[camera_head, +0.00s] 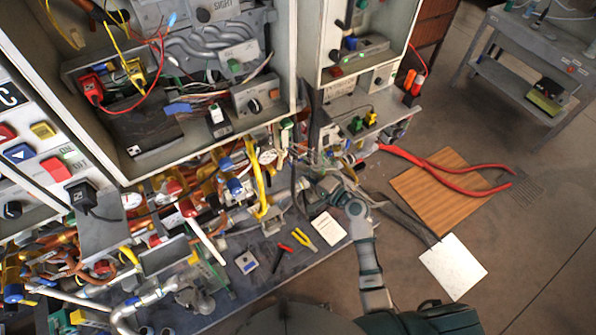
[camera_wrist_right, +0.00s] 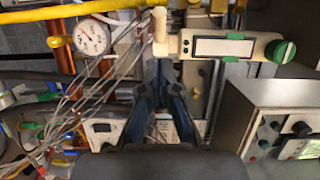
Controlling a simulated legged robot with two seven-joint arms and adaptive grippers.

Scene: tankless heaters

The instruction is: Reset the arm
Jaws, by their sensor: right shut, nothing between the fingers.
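My right arm (camera_head: 366,250) comes up from the bottom of the head view and bends left at its wrist. My right gripper (camera_head: 308,181) is among the pipes and wires at the lower edge of the open cabinets. In the right wrist view, the dark blue fingers of my right gripper (camera_wrist_right: 164,84) are together, with nothing held between them. They point toward a white device with a green knob (camera_wrist_right: 232,47) and thin grey wires. Whether the fingers touch these is unclear. My left gripper is not in view.
A gauge (camera_wrist_right: 90,37) is left of the fingers, and a grey control box (camera_wrist_right: 270,120) is to the right. Yellow pliers (camera_head: 304,239) lie on the dark bench below the cabinets. A wooden board (camera_head: 436,202) and a white sheet (camera_head: 453,267) lie on open floor.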

